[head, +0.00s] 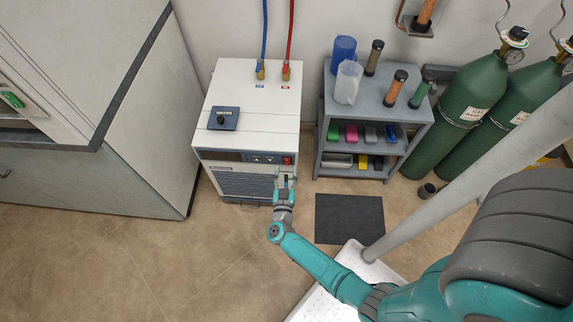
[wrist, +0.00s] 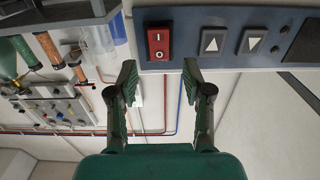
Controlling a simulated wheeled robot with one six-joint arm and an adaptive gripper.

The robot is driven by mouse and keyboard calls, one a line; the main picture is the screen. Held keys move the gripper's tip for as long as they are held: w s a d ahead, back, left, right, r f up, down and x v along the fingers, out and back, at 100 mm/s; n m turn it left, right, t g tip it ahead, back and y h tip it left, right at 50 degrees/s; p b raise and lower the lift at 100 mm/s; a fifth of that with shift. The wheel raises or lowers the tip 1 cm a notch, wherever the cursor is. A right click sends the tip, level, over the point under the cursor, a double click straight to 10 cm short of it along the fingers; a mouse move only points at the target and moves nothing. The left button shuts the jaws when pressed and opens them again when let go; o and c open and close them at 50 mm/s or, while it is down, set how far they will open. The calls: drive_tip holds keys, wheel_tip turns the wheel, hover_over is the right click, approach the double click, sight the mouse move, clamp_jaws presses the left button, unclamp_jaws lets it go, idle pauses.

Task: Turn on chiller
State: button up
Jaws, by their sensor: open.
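The chiller (head: 252,110) is a white box on the floor by the back wall, with a dark control strip and a grille on its front. Its red rocker switch (head: 288,160) is at the right end of the strip. In the wrist view the red switch (wrist: 158,43) shows I and O marks; I cannot tell which side is pressed. My gripper (head: 286,177) is just in front of the switch. In the wrist view its open, empty fingertips (wrist: 159,76) lie either side of the line to the switch, seemingly apart from the panel.
Two arrow buttons (wrist: 230,41) sit beside the switch. Blue (head: 264,30) and red (head: 290,30) hoses join the chiller's top. A grey shelf cart (head: 375,112) stands close on the right, a large cabinet (head: 130,140) on the left.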

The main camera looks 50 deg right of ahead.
sight(287, 161)
drive_tip(key=shift+x, duration=1.75)
clamp_jaws()
